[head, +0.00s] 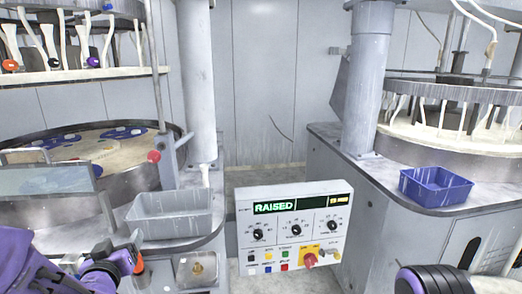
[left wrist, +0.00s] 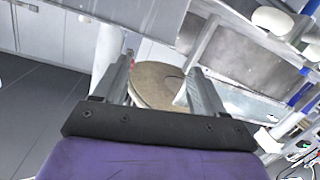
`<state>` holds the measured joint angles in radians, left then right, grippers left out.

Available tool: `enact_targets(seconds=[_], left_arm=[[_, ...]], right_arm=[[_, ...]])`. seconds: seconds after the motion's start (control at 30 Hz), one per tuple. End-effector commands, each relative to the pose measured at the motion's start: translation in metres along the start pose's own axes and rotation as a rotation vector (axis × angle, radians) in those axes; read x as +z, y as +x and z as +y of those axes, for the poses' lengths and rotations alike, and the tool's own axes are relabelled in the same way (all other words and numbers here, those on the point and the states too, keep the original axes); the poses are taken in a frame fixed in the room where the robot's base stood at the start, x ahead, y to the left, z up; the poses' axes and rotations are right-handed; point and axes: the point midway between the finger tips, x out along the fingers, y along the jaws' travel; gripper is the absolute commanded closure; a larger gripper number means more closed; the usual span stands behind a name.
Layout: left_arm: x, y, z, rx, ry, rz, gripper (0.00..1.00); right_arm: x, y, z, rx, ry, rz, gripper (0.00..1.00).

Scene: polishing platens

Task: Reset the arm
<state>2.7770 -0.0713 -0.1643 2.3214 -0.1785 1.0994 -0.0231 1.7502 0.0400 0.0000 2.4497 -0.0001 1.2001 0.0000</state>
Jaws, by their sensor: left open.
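My left arm comes in from the lower left of the head view, with its purple links and dark wrist joint at the bottom edge. In the left wrist view my left gripper (left wrist: 160,66) is open, its two grey fingers apart and nothing between them. A round tan platen surface (left wrist: 155,86) shows beyond the fingers. A dark and purple part of my right arm shows at the bottom right of the head view; its gripper is out of frame.
A control box (head: 296,228) reads RAISED. A grey bin (head: 170,224) stands on the left machine's ledge, and a blue bin (head: 436,189) on the right machine's ledge. The left platen (head: 98,145) carries blue discs. Floor between the machines (head: 265,176) looks clear.

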Motion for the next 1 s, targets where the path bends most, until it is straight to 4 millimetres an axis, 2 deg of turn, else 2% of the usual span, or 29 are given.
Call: enact_targets(seconds=[0.03,0.17,0.27,0.3,0.37,0.4,0.47,0.5,0.6,0.7,0.8,1.0], left_arm=[[0.022,-0.002,-0.005,-0.016,-0.01,-0.04,0.29],[0.082,-0.012,-0.018,-0.065,-0.035,-0.148,0.29],[0.141,-0.03,-0.034,-0.12,-0.051,-0.261,0.29],[0.169,-0.042,-0.042,-0.147,-0.055,-0.319,0.29],[0.214,-0.066,-0.056,-0.196,-0.06,-0.414,0.29],[0.244,-0.085,-0.066,-0.23,-0.06,-0.483,0.29],[0.285,-0.118,-0.08,-0.283,-0.055,-0.586,0.29],[0.31,-0.142,-0.09,-0.316,-0.049,-0.653,0.29],[0.358,-0.2,-0.11,-0.383,-0.025,-0.808,0.29],[0.388,-0.244,-0.123,-0.424,-0.004,-0.921,0.29],[0.4,-0.268,-0.132,-0.447,0.013,-0.976,0.29],[0.403,-0.274,-0.135,-0.452,0.019,-0.99,0.29]], right_arm=[[0.0,0.0,0.0,0.0,0.0,0.0,1.0],[0.0,0.0,0.0,0.0,0.0,-0.001,1.0],[0.0,0.0,0.0,0.0,0.0,-0.001,1.0],[0.0,0.0,0.0,0.0,0.0,0.0,1.0],[0.0,0.0,0.0,0.0,0.0,0.0,1.0],[0.0,0.0,0.0,0.0,0.0,0.0,1.0],[0.0,0.0,0.0,0.0,0.0,0.0,1.0],[0.0,0.0,0.0,0.0,0.0,0.0,1.0],[0.0,0.0,0.0,0.0,0.0,-0.001,1.0],[0.0,0.0,0.0,0.0,0.0,-0.001,1.0],[0.0,0.0,0.0,0.0,0.0,-0.001,1.0],[0.0,0.0,0.0,0.0,0.0,-0.001,1.0]])
